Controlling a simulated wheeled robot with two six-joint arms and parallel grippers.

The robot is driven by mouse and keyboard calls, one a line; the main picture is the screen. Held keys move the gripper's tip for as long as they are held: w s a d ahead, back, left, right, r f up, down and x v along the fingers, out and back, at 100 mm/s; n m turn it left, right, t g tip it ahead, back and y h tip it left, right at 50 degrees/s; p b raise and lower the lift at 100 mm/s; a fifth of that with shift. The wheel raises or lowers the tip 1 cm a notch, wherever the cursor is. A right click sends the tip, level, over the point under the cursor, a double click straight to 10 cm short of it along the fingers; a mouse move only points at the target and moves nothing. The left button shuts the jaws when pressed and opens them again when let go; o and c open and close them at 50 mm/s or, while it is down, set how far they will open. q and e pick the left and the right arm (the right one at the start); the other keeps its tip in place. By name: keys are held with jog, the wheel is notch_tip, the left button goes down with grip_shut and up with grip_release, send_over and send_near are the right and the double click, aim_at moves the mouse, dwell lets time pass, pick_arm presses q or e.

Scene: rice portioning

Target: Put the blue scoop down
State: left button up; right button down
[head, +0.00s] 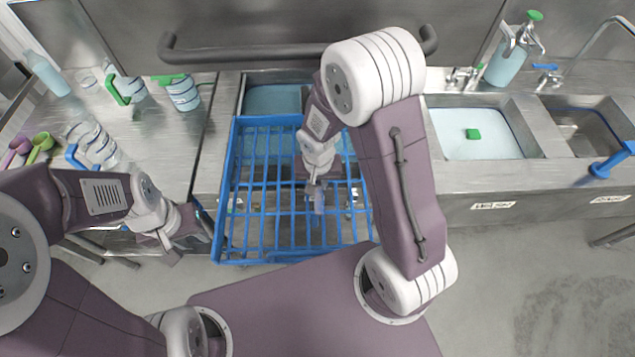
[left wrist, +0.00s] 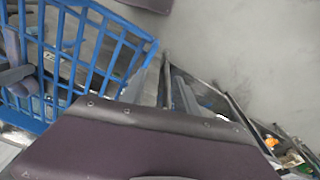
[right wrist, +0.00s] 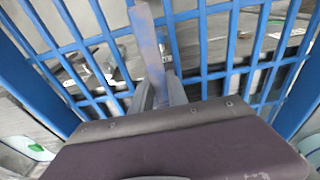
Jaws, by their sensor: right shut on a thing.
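My right gripper (head: 316,182) points down over the blue wire basket (head: 236,185). It is shut on a slim blue-grey piece, which looks like part of the blue scoop (head: 319,203). In the right wrist view a flat, pale strip of the scoop (right wrist: 148,40) stands up from between the fingers, with basket bars behind it. Whether the scoop touches the basket is unclear. My left gripper (head: 185,238) is low at the left, just outside the basket's left side.
A purple scoop (head: 19,146) and a green scoop (head: 40,143) lie on the left counter near clear jugs (head: 92,143). A dark bar (head: 250,53) runs across the back. Open floor lies right.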

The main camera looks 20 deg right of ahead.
jog(key=shift+s, duration=0.1)
jog(key=shift+f, duration=0.1)
jog(key=c, duration=1.3)
grip_release()
jog(key=shift+r, duration=0.4)
notch_tip(320, 180, up, 12)
jog(key=s+f+p, duration=0.1)
jog(key=s+p, duration=0.1)
jog(key=s+d+f+n, duration=0.1)
jog(key=s+d+n, duration=0.2)
jog(key=s, duration=0.4)
jog(key=shift+s+d+f+y, duration=0.15)
jog(key=shift+s+f+y, duration=0.1)
jog(key=shift+f+y, duration=0.1)
